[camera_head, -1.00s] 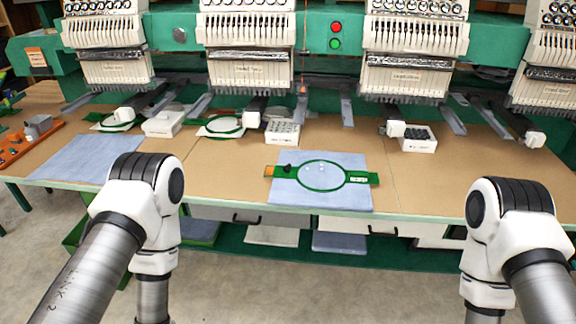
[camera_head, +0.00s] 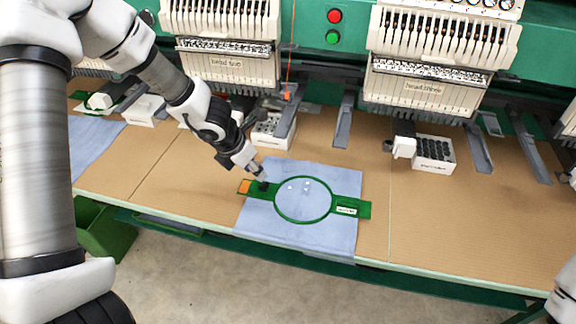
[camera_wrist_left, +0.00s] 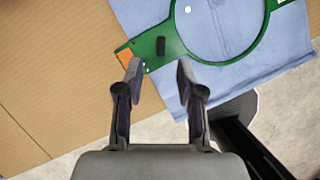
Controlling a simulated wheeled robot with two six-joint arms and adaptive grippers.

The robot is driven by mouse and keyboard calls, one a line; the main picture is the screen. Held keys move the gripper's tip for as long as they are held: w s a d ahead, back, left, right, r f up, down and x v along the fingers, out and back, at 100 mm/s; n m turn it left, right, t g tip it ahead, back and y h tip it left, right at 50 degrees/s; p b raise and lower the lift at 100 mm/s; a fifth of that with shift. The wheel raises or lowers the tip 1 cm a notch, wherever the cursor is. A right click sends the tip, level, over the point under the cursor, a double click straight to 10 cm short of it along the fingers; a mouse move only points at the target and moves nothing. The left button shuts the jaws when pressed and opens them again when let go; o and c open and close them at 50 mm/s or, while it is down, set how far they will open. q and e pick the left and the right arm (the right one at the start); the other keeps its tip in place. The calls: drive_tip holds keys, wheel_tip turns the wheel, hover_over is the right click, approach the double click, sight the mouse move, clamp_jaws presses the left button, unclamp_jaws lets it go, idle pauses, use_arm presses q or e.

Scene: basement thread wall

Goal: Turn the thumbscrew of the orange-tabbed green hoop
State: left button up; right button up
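The green hoop (camera_head: 303,200) lies flat on a blue cloth (camera_head: 340,235) on the table. Its orange tab (camera_head: 245,186) is at its left end and a white label at its right end. The dark thumbscrew (camera_head: 263,186) stands on the hoop's left arm, beside the orange tab. My left gripper (camera_head: 256,172) is just above and behind the thumbscrew in the head view. In the left wrist view, my left gripper (camera_wrist_left: 158,72) is open, and the thumbscrew (camera_wrist_left: 161,46) shows beyond and between its fingertips, with nothing held. My right gripper is not in view.
Embroidery heads with white needle cases (camera_head: 440,90) stand along the back. A white box with dark round items (camera_head: 433,152) sits at the right rear, another (camera_head: 270,130) behind the hoop. The tabletop right of the cloth is clear.

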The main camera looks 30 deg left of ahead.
sight(263, 185)
use_arm(q)
drive_tip(key=f, duration=0.1)
drive_tip(key=f+b, duration=0.2)
drive_tip(key=shift+s+f, duration=0.1)
drive_tip(key=shift+s, duration=0.15)
drive_tip(key=b+x, duration=0.1)
drive_tip(key=x, duration=0.1)
drive_tip(key=w+b+x, duration=0.1)
drive_tip(key=x, duration=0.1)
drive_tip(key=shift+d+f, duration=0.1)
drive_tip(key=shift+d, duration=0.1)
drive_tip(key=shift+s+r, duration=0.2)
drive_tip(key=shift+r, duration=0.05)
clamp_jaws()
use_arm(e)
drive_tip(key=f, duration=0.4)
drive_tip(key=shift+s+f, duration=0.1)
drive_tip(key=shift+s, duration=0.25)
